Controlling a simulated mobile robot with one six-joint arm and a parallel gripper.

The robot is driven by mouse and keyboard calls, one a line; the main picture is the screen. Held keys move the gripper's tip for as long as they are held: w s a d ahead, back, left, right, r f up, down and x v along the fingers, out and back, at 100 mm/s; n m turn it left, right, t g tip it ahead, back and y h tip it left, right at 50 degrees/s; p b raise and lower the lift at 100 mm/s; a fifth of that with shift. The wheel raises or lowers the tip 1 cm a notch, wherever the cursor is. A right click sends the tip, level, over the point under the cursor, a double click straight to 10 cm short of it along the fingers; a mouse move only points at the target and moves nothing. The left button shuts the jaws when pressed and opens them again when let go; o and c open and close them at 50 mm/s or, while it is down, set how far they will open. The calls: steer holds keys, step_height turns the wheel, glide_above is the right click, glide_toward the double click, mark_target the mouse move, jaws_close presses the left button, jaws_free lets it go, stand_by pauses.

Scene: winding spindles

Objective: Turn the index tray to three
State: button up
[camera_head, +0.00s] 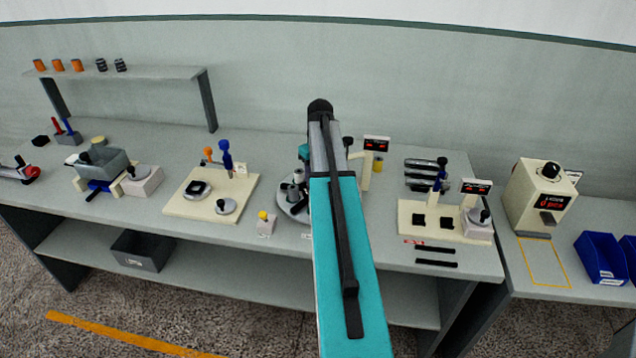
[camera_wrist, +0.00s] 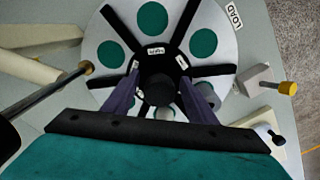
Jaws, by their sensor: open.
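The index tray (camera_wrist: 222,30) is a light grey disc with black spokes and green round spots. It fills the upper middle of the wrist view. In the head view the tray (camera_head: 291,210) lies on the bench, mostly hidden behind my teal arm. A black round knob (camera_wrist: 157,86) stands at its centre. My gripper (camera_wrist: 160,88) is over the hub, with its two dark purple fingers apart on either side of the knob. I cannot tell whether they touch it. A small white label on the tray is too blurred to read.
A grey block with a yellow knob (camera_wrist: 288,88) sits right of the tray, near a "LOAD" label (camera_wrist: 235,14). A metal rod with a brass-coloured tip (camera_wrist: 87,68) reaches in from the left. A cream fixture (camera_head: 412,218) stands right of my arm.

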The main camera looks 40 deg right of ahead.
step_height(320, 180, up, 13)
steer(key=b, duration=0.3)
steer(key=shift+r, duration=0.15)
stand_by(0.5)
steer(key=shift+r, duration=0.15)
stand_by(0.3)
